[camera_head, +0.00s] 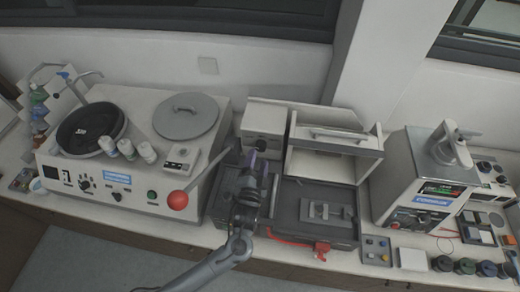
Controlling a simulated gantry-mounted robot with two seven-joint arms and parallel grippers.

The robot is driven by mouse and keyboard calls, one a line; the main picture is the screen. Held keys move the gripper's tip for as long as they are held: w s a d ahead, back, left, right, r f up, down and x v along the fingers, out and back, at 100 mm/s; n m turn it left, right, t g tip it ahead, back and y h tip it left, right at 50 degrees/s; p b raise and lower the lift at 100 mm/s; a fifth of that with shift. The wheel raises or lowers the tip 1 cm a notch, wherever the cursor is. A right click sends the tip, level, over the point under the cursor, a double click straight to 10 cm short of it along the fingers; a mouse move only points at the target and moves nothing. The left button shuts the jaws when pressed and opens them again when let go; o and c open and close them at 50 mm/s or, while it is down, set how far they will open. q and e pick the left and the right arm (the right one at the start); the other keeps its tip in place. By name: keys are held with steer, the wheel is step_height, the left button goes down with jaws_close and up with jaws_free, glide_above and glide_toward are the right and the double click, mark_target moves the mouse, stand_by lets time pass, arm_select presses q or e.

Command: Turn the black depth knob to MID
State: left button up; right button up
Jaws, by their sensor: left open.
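My left arm comes up from the bottom edge, and its dark left gripper (255,158) is open. Its tips point away from me at the front face of a beige box (264,119) on the middle machine. A small dark patch at the tips may be a knob, but the gripper covers it and I cannot tell whether they touch. Another black knob (84,183) sits on the front panel of the left polishing machine, well away from the gripper. No MID mark is readable. My right gripper is not in view.
Right of the gripper are an open box-like hood (330,168) and a dark tray with a metal vise (325,210).

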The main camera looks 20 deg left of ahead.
mark_target(260, 149)
arm_select(q)
steer(key=shift+w+a, duration=0.25)
steer(key=shift+w, duration=1)
steer(key=shift+w+a, duration=0.2)
steer(key=shift+w, duration=1)
steer(key=c, duration=1.1)
